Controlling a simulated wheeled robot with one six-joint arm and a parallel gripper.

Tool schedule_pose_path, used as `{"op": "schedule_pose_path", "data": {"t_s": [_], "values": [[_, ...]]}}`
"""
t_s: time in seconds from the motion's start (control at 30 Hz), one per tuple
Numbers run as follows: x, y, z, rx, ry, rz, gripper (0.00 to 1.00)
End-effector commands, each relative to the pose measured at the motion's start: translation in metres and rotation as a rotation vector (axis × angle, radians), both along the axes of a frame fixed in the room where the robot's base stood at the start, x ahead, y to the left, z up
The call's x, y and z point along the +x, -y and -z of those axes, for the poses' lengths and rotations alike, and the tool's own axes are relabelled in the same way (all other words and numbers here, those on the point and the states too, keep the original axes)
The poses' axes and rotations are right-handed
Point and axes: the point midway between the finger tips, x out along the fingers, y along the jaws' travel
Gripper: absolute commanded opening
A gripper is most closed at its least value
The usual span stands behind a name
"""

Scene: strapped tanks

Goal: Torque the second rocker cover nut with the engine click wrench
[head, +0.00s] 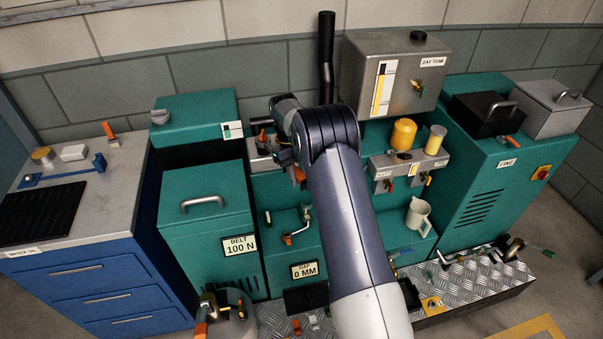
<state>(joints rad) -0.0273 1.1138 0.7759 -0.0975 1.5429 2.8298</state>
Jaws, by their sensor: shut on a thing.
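My gripper (286,158) is small and partly hidden at the end of my arm, over the top of the green engine (278,188). It is shut on what appears to be the engine click wrench; an orange part (299,174) shows just below the jaws. The wrench's head and most of its length are hidden by my gripper and arm. A grey metal block, likely the rocker cover (259,146), sits on the engine just left of my gripper. I cannot make out the second nut or whether the wrench touches it.
A workbench (130,165) with a blue tool (60,178) and black mat (42,210) stands at left. The day tank (395,70) hangs behind my arm. Yellow filters (403,134) and a white jug (417,213) are to the right. A tread-plate step (480,283) lies in front.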

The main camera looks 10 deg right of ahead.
Motion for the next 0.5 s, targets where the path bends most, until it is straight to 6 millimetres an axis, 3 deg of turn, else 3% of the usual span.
{"op": "schedule_pose_path", "data": {"t_s": [0.2, 0.5], "values": [[-0.004, -0.014, -0.001, 0.001, 0.003, 0.071, 0.00], [-0.006, -0.018, -0.001, 0.001, 0.002, 0.096, 0.00]]}}
